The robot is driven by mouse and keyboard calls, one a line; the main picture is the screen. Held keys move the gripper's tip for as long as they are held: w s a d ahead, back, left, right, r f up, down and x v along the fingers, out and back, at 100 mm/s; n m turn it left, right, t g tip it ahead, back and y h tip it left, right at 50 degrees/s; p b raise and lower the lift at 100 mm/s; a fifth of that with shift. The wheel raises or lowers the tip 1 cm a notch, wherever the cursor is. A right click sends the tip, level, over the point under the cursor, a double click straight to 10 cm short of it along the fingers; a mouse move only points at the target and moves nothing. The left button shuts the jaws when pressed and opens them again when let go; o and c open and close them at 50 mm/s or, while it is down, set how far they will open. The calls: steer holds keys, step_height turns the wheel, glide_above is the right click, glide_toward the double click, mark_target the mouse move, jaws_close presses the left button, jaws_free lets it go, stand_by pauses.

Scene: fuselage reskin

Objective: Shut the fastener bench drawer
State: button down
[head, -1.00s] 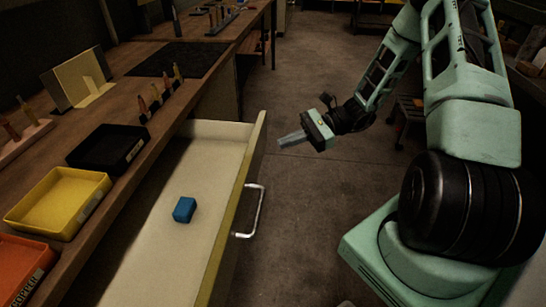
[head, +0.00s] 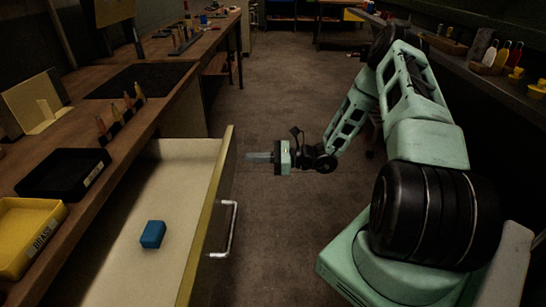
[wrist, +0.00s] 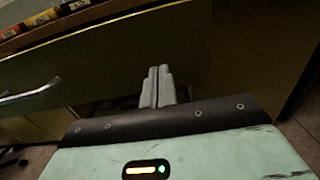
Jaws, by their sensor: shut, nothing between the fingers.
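The fastener bench drawer (head: 150,215) is pulled out from the bench on the left in the head view, with a yellowish front panel (head: 207,215) and a metal bar handle (head: 232,230). A blue block (head: 152,234) lies inside it. My gripper (head: 250,157) is shut and empty, to the right of the drawer front near its far end, pointing left at it. In the wrist view my gripper (wrist: 157,72) points at the front panel (wrist: 110,62), with the handle (wrist: 30,94) at the left. I cannot tell whether the fingertips touch the panel.
The wooden bench (head: 120,140) carries a black bin (head: 62,174), a yellow bin (head: 28,235) and a row of tools. The floor aisle (head: 285,120) is clear. A shelf with bottles (head: 490,65) runs along the right.

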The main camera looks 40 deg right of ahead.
steer(key=shift+x, duration=1.8)
steer(key=shift+a, duration=0.1)
steer(key=b, duration=0.1)
glide_toward(159, 168)
steer(key=w+a+r, duration=0.1)
steer(key=w+a, duration=0.1)
steer(key=w+a+r, duration=0.2)
steer(key=a, duration=0.1)
steer(key=w+a+r, duration=0.1)
steer(key=w+a, duration=0.1)
steer(key=shift+w+a+r, duration=0.25)
steer(key=shift+w+r, duration=0.1)
steer(key=shift+r, duration=0.05)
steer(key=shift+w+a+r, duration=0.2)
steer(key=shift+a+r, duration=0.1)
